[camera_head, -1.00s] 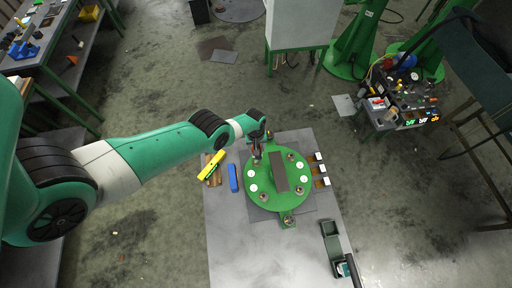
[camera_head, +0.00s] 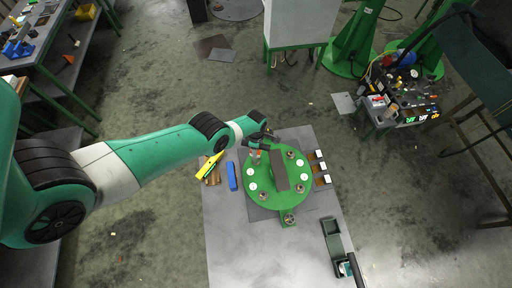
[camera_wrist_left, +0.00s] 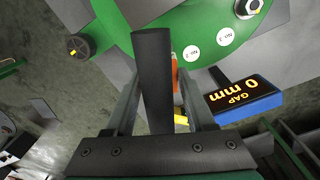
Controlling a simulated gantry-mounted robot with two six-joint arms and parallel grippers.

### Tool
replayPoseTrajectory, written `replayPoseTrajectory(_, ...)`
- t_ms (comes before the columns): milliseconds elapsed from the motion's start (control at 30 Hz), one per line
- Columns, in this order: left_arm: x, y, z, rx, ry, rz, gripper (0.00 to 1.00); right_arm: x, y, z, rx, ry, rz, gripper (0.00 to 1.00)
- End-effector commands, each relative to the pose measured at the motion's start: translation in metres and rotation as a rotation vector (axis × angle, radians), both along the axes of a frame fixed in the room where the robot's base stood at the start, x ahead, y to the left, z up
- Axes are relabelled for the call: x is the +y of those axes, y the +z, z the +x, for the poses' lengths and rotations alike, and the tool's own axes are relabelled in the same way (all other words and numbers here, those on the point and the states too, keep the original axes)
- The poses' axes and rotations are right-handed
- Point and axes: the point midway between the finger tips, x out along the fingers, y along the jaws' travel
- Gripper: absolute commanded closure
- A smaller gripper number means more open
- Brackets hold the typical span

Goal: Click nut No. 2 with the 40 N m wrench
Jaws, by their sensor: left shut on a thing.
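The green round disperser plate (camera_head: 262,200) lies on the grey table in the head view, with several nuts and white number labels around its rim. My left gripper (camera_head: 257,152) is above the plate's upper left edge. In the left wrist view it is shut on a dark-handled tool, the wrench (camera_wrist_left: 153,75), whose orange part (camera_wrist_left: 174,72) shows beyond the fingers. Two labels (camera_wrist_left: 191,53) and one nut (camera_wrist_left: 248,8) show on the plate there. Whether the wrench touches a nut is hidden. The nut below the gripper is hidden. My right gripper is not in view.
A blue box reading "GAP 0 mm" (camera_wrist_left: 243,98) stands beside the plate; it also shows in the head view (camera_head: 232,176). A yellow tool (camera_head: 209,165) lies left of it. A dark green tray (camera_head: 332,238) is at the lower right. The table's front is clear.

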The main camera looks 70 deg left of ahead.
Motion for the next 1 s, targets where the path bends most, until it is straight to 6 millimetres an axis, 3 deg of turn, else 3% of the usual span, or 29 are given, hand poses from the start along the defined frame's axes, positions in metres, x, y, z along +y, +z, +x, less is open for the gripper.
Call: replayPoseTrajectory(1000,0.001,-0.02,0.001,-0.002,-0.003,0.001,1.0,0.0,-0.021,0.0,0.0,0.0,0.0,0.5)
